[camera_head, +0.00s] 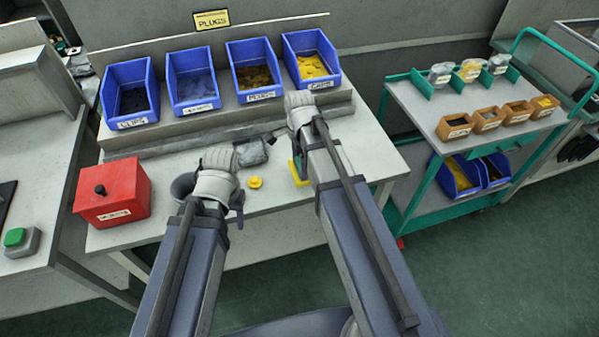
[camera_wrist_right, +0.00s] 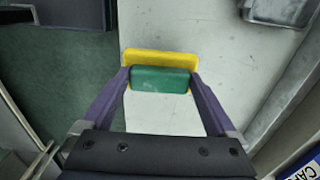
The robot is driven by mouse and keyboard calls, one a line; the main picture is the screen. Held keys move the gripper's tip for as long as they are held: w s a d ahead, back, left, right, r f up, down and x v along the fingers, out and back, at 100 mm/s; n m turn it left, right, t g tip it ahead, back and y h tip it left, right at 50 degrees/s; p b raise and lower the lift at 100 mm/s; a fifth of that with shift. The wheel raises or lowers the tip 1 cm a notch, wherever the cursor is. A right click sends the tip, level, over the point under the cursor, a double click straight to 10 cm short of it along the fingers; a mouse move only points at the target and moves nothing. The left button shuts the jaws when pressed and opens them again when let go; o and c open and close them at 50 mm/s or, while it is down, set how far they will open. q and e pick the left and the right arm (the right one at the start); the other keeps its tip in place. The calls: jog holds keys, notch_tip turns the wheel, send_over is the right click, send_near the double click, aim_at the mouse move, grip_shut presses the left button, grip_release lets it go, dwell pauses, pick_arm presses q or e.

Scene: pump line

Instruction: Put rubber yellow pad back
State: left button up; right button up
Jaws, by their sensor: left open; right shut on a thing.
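The yellow pad (camera_wrist_right: 160,57) is in the right wrist view, at the far side of a green block (camera_wrist_right: 160,80); I cannot tell if the two are one piece. My right gripper (camera_wrist_right: 160,76) is shut with its purple fingers on either side of the green part. In the head view a yellow edge (camera_head: 297,172) shows beside my right forearm, over the white table; the fingers there are hidden behind the arm. My left gripper (camera_head: 227,197) is open over the table's front left part, its fingers mostly hidden by its own wrist.
A small yellow cap (camera_head: 255,182) lies on the white table (camera_head: 275,198) between my arms. A red box (camera_head: 112,190) stands at the left. Blue bins (camera_head: 130,95) line the raised back shelf. A grey object (camera_head: 252,152) lies behind. A green-framed cart (camera_head: 425,95) stands at right.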

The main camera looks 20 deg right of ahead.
aim_at(299, 164)
notch_tip(299, 164, down, 4)
jog(key=b, duration=0.3)
jog(key=shift+r, duration=0.25)
jog(key=o, duration=0.8)
jog(key=shift+o, duration=0.2)
